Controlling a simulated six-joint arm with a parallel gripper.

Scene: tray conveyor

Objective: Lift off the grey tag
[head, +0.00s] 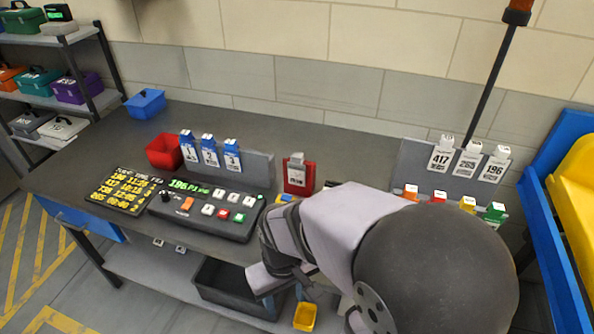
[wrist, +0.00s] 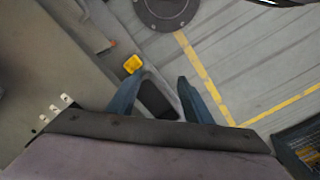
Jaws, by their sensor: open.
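No single tag is plainly the grey one in these frames. A red holder (head: 298,176) with a pale grey top stands upright at the middle of the bench. Three whitish tags, marked 417 (head: 440,155), 265 (head: 468,160) and 196 (head: 494,166), hang on the grey rack (head: 425,172) at the right. Three blue tags (head: 208,151) hang on the left rack. My gripper (wrist: 163,86) is open and empty in the wrist view, over the floor beyond the bench edge. My arm hides part of the bench in the head view.
A button console (head: 205,226) with a lit display and a yellow-lettered board (head: 122,190) lie on the bench's left. Red (head: 164,152) and blue (head: 146,103) bins stand behind. Orange, red, yellow and green tags line the right front. A small yellow bin (wrist: 132,64) sits below the bench edge.

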